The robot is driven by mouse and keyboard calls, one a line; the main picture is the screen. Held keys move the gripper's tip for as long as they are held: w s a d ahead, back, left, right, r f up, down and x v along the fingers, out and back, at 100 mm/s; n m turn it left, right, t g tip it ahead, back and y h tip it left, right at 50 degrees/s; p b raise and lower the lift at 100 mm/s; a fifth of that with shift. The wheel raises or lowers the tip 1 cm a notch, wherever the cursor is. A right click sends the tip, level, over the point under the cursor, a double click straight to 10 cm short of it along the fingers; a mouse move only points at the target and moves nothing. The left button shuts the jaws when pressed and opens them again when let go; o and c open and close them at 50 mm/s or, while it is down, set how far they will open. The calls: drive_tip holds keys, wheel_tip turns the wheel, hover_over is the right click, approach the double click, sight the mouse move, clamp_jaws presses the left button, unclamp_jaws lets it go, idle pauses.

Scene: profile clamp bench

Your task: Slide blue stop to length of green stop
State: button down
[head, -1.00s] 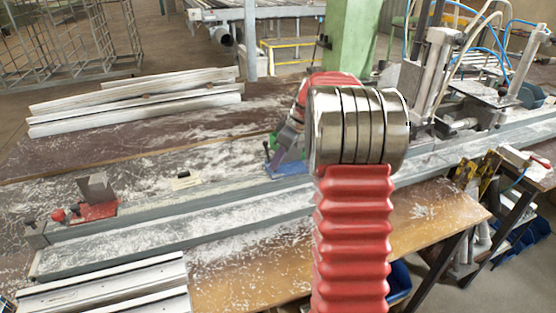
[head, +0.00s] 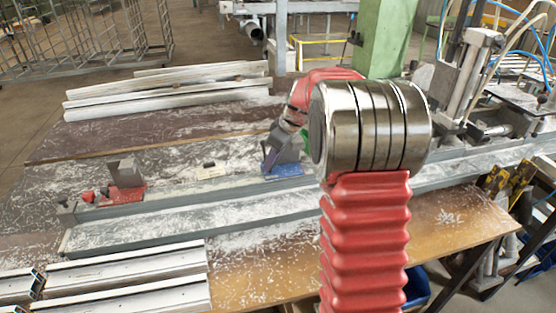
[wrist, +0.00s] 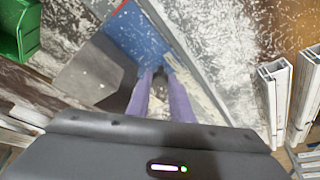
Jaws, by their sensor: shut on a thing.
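The blue stop (head: 287,171), with a grey upright plate, sits on the long grey rail (head: 180,203). In the wrist view the blue stop (wrist: 135,38) is at top centre. My gripper (wrist: 160,73) has its two purple fingers close together on the near end of the blue stop, shut on it. A green box-shaped thing (wrist: 16,35) is at the top left of the wrist view. In the head view only a bit of green (head: 304,136) shows beside my arm. I cannot tell if it is the green stop.
A red stop (head: 122,194) with a grey plate stands near the rail's left end. A small pale tag (head: 210,170) lies behind the rail, between the red and blue stops. White profiles (head: 170,95) lie at the back. More profiles (head: 125,280) lie at the front left.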

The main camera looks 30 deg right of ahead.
drive_tip(key=c, duration=1.9)
unclamp_jaws()
drive_tip(key=shift+o, duration=0.2)
drive_tip(key=v, duration=1.3)
drive_tip(key=shift+r, duration=0.3)
drive_tip(key=shift+s+d, duration=0.1)
drive_tip(key=shift+s, duration=0.1)
